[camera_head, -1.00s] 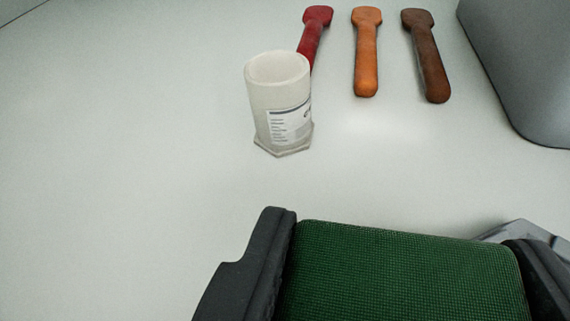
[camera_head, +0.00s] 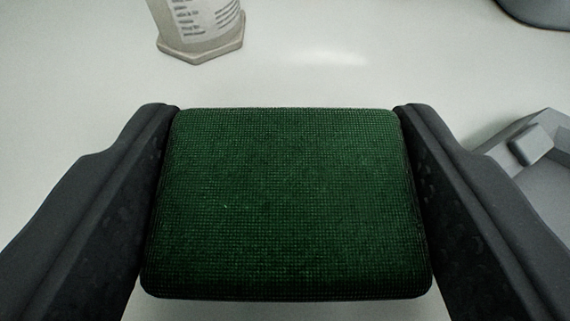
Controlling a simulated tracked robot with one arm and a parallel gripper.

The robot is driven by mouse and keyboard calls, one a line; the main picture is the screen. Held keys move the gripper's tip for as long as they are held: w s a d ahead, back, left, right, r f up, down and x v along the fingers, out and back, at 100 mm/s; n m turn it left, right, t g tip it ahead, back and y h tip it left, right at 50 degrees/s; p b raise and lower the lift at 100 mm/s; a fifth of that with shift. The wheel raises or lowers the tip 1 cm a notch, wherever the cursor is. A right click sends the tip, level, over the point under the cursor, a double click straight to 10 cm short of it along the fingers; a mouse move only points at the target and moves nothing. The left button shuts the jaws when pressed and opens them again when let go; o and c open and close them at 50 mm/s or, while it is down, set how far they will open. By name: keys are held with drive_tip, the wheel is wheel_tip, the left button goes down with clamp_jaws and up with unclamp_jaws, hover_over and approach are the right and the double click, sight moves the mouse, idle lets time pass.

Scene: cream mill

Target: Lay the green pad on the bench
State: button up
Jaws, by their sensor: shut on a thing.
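The green pad (camera_head: 285,205) is a textured, rounded rectangular block in the middle of the view. My gripper (camera_head: 287,200) is shut on it, with one dark finger against its left side and one against its right side. The pale bench top (camera_head: 330,80) lies beyond and below the pad. A strip of bench shows under the pad's near edge. I cannot tell whether the pad touches the bench.
A white labelled container with a hexagonal foot (camera_head: 198,28) stands beyond the pad at the upper left. A grey angular tray-like object (camera_head: 530,160) is at the right, close to the right finger. A dark grey object (camera_head: 540,12) is at the top right corner. The bench between them is clear.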

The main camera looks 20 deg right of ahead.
drive_tip(key=o, duration=0.9)
drive_tip(key=shift+f, duration=0.1)
drive_tip(key=shift+o, duration=0.2)
drive_tip(key=v, duration=1.2)
